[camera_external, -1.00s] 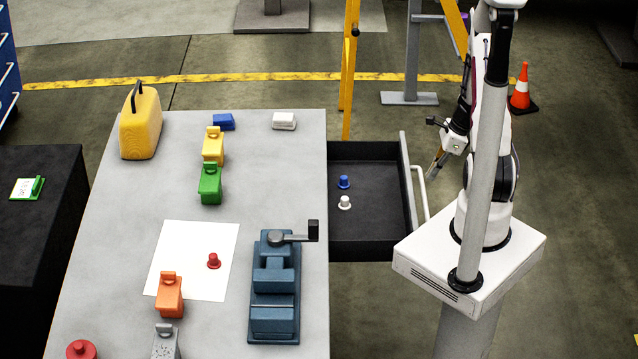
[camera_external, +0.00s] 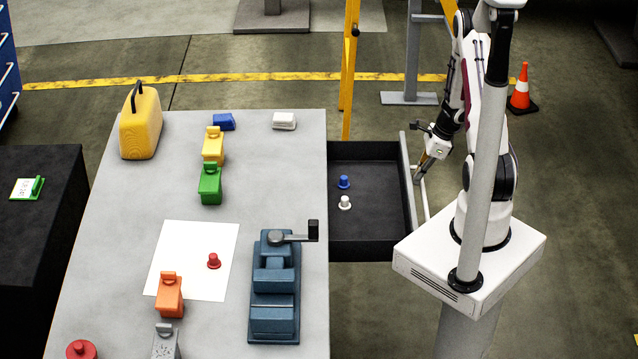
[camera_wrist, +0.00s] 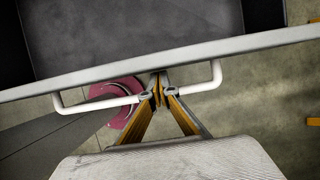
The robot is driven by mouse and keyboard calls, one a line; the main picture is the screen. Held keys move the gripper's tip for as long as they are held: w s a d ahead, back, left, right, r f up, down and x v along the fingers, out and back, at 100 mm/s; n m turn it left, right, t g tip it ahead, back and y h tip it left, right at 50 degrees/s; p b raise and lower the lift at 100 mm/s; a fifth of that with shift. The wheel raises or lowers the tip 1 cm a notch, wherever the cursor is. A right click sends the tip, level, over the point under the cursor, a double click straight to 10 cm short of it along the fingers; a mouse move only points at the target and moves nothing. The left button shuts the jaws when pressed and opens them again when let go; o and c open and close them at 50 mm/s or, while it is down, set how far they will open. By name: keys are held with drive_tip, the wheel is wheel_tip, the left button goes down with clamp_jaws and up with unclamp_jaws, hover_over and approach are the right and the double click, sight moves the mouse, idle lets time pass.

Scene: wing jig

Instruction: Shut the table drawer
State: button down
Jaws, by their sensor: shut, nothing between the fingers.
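The table drawer (camera_external: 370,236) is pulled out from the right side of the grey table (camera_external: 120,260). It is a dark box with a light front panel and a white bar handle (camera_external: 423,205). A blue peg (camera_external: 344,181) and a white peg (camera_external: 345,202) stand in it. My gripper (camera_external: 418,180) is shut and empty at the outer side of the drawer front, by the handle. In the wrist view my closed fingertips (camera_wrist: 159,85) are at the handle bar (camera_wrist: 95,106), near the drawer front (camera_wrist: 200,55); I cannot tell whether they touch it.
A blue vise (camera_external: 274,290) sits on the table beside the drawer. A yellow canister (camera_external: 140,122), several coloured blocks and a white sheet (camera_external: 190,262) are also on the table. A yellow ladder leg (camera_external: 349,70) stands behind the drawer.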

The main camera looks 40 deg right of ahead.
drive_tip(key=shift+w+a, duration=0.1)
hover_over(345, 194)
drive_tip(key=w, duration=0.1)
drive_tip(key=shift+a, duration=0.45)
idle(0.4)
drive_tip(key=shift+s+d, duration=0.15)
idle(0.3)
drive_tip(key=shift+s+d, duration=0.35)
drive_tip(key=shift+d, duration=0.05)
drive_tip(key=shift+s+d+r, duration=0.15)
drive_tip(key=shift+s+d, duration=0.85)
drive_tip(key=v, duration=0.9)
drive_tip(key=shift+r, duration=0.35)
drive_tip(key=shift+s+d, duration=0.1)
